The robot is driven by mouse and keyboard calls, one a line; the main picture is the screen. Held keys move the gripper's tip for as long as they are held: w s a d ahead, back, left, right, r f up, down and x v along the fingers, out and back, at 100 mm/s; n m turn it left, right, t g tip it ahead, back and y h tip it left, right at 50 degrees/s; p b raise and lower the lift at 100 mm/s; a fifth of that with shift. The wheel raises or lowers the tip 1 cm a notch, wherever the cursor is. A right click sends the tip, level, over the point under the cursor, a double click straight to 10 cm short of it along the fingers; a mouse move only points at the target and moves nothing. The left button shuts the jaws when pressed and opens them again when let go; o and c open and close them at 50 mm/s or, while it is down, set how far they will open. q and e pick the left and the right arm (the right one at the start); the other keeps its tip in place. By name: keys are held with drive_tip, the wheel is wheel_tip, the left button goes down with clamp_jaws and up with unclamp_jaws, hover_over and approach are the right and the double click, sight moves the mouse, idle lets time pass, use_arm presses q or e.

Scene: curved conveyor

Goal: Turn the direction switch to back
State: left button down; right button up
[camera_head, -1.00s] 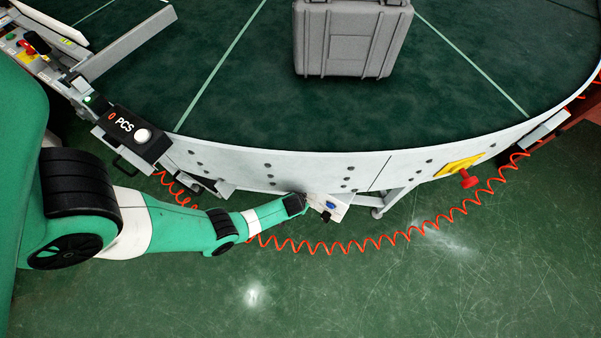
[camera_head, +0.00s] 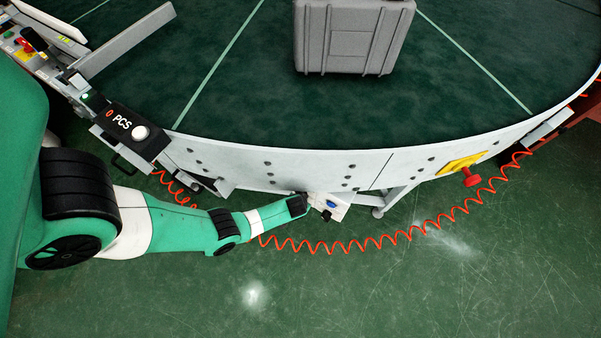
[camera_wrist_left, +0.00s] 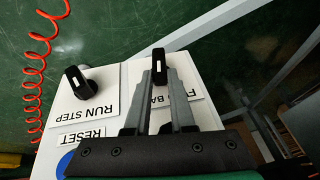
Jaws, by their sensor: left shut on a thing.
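A white control box (camera_head: 328,203) with a blue button hangs below the conveyor rim in the head view. In the left wrist view its direction switch (camera_wrist_left: 158,62) is a black knob with a white mark, above a partly covered label reading "F" and "BA". My left gripper (camera_wrist_left: 161,76) has its two grey fingers closed around this knob, one on each side. In the head view my left gripper (camera_head: 305,204) reaches the box's left side. The knob's white mark points nearly straight up in the wrist view. My right gripper is not in view.
A second black knob (camera_wrist_left: 80,82) labelled RUN STEP and a blue RESET button (camera_wrist_left: 66,163) sit beside the switch. An orange coiled cable (camera_head: 340,246) hangs below. A red emergency button (camera_head: 470,178) is at right. A grey case (camera_head: 352,38) stands on the belt.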

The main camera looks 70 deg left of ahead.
use_arm(q)
drive_tip(key=g+y+b, duration=0.1)
drive_tip(key=w+d+g+y+b, duration=0.1)
drive_tip(key=y, duration=0.1)
drive_tip(key=shift+f+m+g+b, duration=0.3)
drive_tip(key=shift+f+m, duration=0.1)
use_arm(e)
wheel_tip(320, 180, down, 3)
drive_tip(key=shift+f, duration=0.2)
use_arm(q)
drive_tip(key=shift+r, duration=0.1)
drive_tip(key=c, duration=0.8)
unclamp_jaws()
drive_tip(key=shift+d, duration=0.15)
drive_tip(key=shift+o, duration=0.2)
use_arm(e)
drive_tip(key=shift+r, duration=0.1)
